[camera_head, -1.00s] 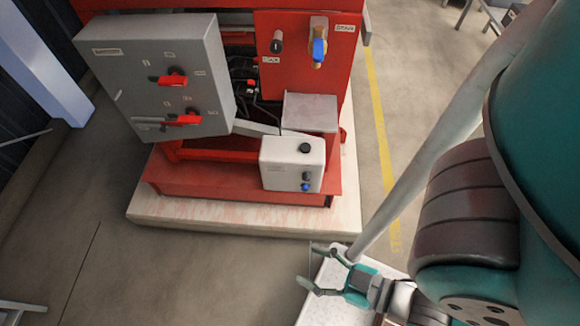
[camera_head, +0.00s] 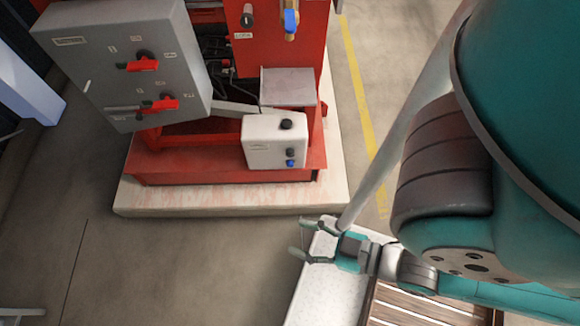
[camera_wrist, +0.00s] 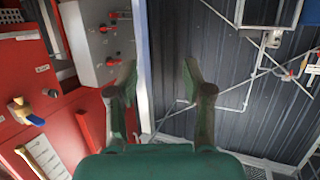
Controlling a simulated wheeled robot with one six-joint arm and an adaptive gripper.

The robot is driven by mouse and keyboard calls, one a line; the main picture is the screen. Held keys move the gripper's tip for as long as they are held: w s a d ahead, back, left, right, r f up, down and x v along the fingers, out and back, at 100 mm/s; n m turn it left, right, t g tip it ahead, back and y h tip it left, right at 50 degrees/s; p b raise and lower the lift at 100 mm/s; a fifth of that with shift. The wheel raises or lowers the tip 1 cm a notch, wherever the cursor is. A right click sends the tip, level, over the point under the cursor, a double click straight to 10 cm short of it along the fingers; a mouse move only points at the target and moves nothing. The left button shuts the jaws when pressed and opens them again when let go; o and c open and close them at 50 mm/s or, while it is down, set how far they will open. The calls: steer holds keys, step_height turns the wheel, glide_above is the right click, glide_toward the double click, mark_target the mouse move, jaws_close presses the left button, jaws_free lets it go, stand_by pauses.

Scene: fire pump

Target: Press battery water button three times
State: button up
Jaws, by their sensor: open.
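A white box (camera_head: 262,148) is mounted low on the front of the red pump frame in the head view. It has a black cap (camera_head: 286,124) on top, and a small black button (camera_head: 290,152) and a small blue button (camera_head: 290,163) on its front. I cannot read which one is the battery water button. My gripper (camera_head: 304,238) is open and empty, to the right of and nearer than the white box, apart from it. In the wrist view my gripper's fingers (camera_wrist: 157,80) are spread with nothing between them; the white box is not recognizable there.
A grey control cabinet (camera_head: 115,60) with red switches stands left of the white box; it also shows in the wrist view (camera_wrist: 90,45). A red panel (camera_head: 265,50) with a blue-handled valve (camera_head: 290,20) rises behind. The pale plinth (camera_head: 230,200) edges the frame.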

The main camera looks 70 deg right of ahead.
jaws_close()
stand_by(1.1)
